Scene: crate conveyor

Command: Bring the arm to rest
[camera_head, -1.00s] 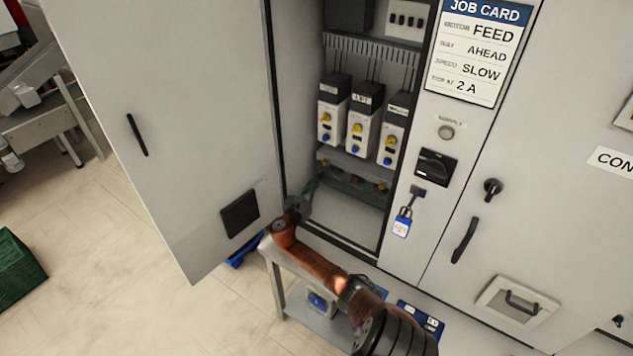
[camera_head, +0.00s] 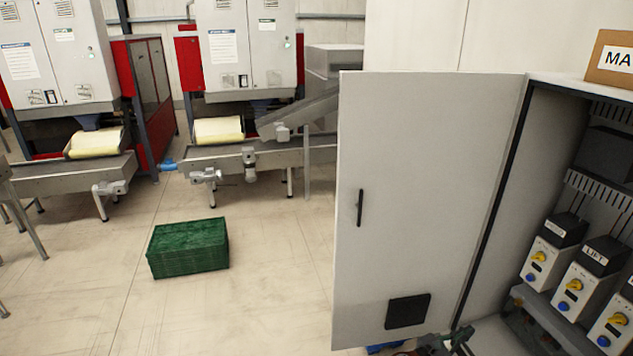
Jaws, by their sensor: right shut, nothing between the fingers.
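My right gripper (camera_head: 455,340) shows only in part at the bottom edge, to the right of the open cabinet door's lower corner and in front of the cabinet's lower opening. It is dark grey, shut and empty. Most of my right arm is below the picture. My left gripper is not in view. The cabinet door (camera_head: 430,180) is a pale grey panel standing open, with a black handle and a dark square vent. Inside the cabinet are white motor units (camera_head: 552,255) with black tops, yellow knobs and blue knobs.
A stack of green crates (camera_head: 188,250) stands on the floor at left. Behind it are conveyors (camera_head: 262,155) and grey-and-red machines (camera_head: 245,50). The pale floor between the crates and the door is clear. A brown box (camera_head: 608,60) sits on top of the cabinet.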

